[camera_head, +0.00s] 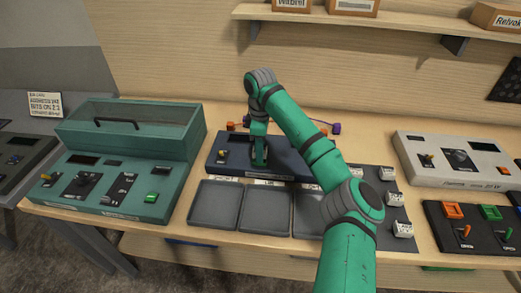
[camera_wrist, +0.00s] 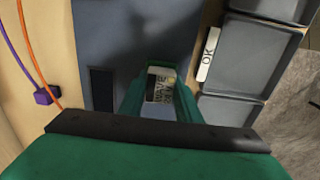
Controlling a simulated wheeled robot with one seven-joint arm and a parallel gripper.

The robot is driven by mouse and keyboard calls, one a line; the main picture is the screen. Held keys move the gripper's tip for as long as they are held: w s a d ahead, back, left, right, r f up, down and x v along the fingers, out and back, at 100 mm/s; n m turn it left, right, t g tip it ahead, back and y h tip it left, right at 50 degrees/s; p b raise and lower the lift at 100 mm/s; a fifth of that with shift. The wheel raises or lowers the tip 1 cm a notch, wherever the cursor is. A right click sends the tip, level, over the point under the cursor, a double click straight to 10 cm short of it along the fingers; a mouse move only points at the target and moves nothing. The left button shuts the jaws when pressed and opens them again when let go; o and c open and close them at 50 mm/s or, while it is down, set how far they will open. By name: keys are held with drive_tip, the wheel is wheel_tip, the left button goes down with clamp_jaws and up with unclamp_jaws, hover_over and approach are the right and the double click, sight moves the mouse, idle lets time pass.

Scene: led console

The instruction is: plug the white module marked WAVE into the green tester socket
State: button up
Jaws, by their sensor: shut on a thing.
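My gripper (camera_head: 260,160) points down over the dark blue console (camera_head: 293,170) at the middle of the table. In the wrist view my gripper's green fingers (camera_wrist: 160,88) are shut on the white module (camera_wrist: 160,84), whose label reads WAVE in part. The module is over the dark blue console's face; whether it touches the console or is seated in it, I cannot tell. In the head view the module is hidden by my gripper. No green socket shows clearly on the dark blue console; the area under my gripper is hidden.
Grey trays (camera_head: 214,204) line the table's front edge, one marked OK in the wrist view. White modules (camera_head: 403,230) stand at their right. A green console (camera_head: 120,190) is at left, a white console (camera_head: 457,160) at right. A purple plug (camera_wrist: 44,96) and cables lie behind.

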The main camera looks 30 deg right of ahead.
drive_tip(key=shift+f, duration=0.55)
idle(0.6)
